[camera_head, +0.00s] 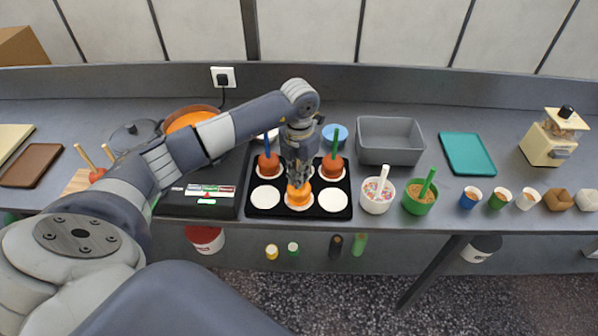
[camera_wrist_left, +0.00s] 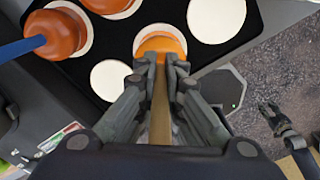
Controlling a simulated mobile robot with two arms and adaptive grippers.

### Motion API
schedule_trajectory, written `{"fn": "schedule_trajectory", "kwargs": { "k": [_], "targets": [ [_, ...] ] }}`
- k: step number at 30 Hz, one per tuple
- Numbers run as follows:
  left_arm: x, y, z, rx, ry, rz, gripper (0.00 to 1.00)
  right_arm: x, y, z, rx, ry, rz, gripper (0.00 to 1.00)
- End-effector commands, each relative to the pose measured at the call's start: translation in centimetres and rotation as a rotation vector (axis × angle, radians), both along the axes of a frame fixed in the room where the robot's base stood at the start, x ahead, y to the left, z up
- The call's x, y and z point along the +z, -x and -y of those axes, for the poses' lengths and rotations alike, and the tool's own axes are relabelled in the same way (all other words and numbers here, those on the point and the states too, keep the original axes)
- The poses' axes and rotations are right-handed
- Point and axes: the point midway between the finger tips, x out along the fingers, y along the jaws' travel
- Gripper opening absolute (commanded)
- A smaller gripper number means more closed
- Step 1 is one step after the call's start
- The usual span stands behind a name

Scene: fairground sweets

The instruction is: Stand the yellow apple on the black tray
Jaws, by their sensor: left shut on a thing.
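The yellow apple (camera_head: 299,196), glossy yellow-orange, is upright over the front middle white disc of the black tray (camera_head: 318,213). It looks resting on the disc or just above it; I cannot tell which. My left gripper (camera_head: 298,172) comes down from above and is shut on its stick (camera_wrist_left: 161,105). In the left wrist view the apple (camera_wrist_left: 160,45) shows beyond the fingertips, with white disc around its edge. Two darker caramel apples, one with a blue stick (camera_head: 268,164) and one with a green stick (camera_head: 332,166), stand on the back discs. My right gripper (camera_wrist_left: 275,112) appears at the right of the wrist view.
Front left and front right discs (camera_head: 335,200) are bare. A white cup (camera_head: 377,195) and a green cup (camera_head: 419,197) stand right of the tray. A grey bin (camera_head: 390,140) is behind them. A pot of orange syrup (camera_head: 190,118) is at back left.

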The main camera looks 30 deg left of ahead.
Motion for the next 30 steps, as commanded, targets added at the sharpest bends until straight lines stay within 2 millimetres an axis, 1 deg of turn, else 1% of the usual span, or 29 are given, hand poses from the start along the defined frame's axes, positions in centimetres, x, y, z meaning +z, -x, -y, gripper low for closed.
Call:
{"fn": "schedule_trajectory", "kwargs": {
  "k": [1, 2, 10, 13, 15, 16, 17, 30],
  "targets": [
    [-0.15, 0.00, 0.03, 0.001, 0.001, 0.001, 0.00, 0.51, -0.02, -0.03, 0.000, 0.000, 0.001, 0.40],
    [-0.37, 0.00, 0.01, 0.001, 0.001, 0.001, 0.00, 0.52, -0.03, -0.03, 0.000, 0.000, 0.001, 0.40],
    [-0.68, -0.04, -0.02, 0.000, 0.000, 0.003, 0.00, 0.30, -0.06, -0.30, 0.000, -0.003, 0.001, 0.40],
    [-1.07, -0.03, -0.02, 0.000, 0.000, 0.002, 0.00, -0.07, -0.08, -0.48, 0.000, -0.006, 0.002, 0.40],
    [-0.95, -0.02, -0.01, 0.000, 0.000, 0.002, 0.19, 0.06, -0.10, -0.60, 0.001, -0.008, 0.002, 0.40],
    [-0.95, -0.02, 0.00, 0.000, 0.000, 0.002, 0.26, 0.07, -0.10, -0.64, 0.001, -0.008, 0.002, 0.40],
    [-0.96, -0.01, -0.01, 0.000, 0.000, 0.002, 0.27, 0.07, -0.10, -0.67, 0.001, -0.008, 0.002, 0.40],
    [-1.01, 0.04, 0.02, 0.000, 0.000, 0.000, 0.27, 0.06, -0.14, -0.70, 0.002, -0.009, 0.003, 0.40]
  ]
}}
